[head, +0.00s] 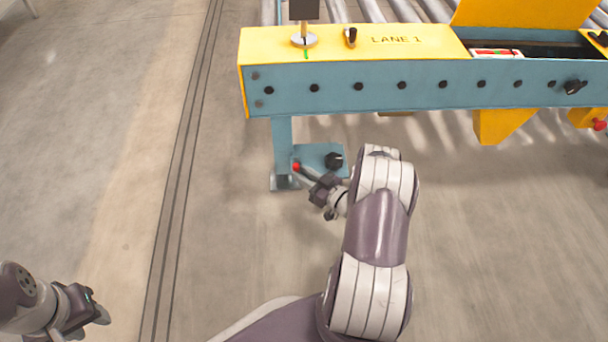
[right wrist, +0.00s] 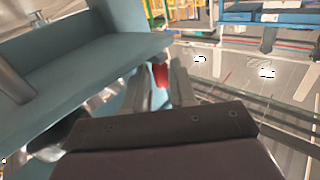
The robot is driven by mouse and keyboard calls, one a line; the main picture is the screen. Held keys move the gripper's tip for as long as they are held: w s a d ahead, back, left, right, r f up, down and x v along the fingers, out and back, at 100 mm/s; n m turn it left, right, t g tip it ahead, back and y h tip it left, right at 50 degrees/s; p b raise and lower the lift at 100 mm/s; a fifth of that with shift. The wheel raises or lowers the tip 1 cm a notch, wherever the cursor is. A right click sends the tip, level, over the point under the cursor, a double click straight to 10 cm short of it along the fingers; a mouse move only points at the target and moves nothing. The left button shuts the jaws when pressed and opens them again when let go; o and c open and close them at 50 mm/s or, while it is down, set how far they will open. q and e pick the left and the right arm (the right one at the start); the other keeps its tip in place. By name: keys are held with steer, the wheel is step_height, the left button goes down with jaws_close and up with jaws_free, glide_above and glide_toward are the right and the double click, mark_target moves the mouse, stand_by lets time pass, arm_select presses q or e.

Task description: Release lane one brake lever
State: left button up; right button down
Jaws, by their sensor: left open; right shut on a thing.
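The lane one brake lever shows as a red knob (head: 296,167) low beside the blue leg of the conveyor labelled LANE 1. My right gripper (head: 303,171) is shut at this knob, and its fingers hide most of the lever. In the right wrist view the red knob (right wrist: 160,74) sits at the fingertips of my right gripper (right wrist: 163,82), beside blue frame metal. My left gripper (head: 102,312) is open and empty, low at the far left over bare floor.
The blue and yellow conveyor frame (head: 350,90) spans the upper right, above my right gripper. A blue plate with a black knob (head: 334,160) lies just right of the lever. Another red knob (head: 600,125) shows at the right edge. The floor (head: 100,140) at left is clear.

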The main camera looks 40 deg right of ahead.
steer(key=shift+w+d+r, duration=0.25)
steer(key=shift+d, duration=0.15)
steer(key=c, duration=1.1)
jaws_free()
steer(key=shift+o, duration=0.5)
steer(key=shift+a+f, duration=0.15)
steer(key=p+v, duration=0.4)
steer(key=v, duration=0.8)
steer(key=shift+s+p, duration=0.3)
steer(key=shift+s, duration=0.1)
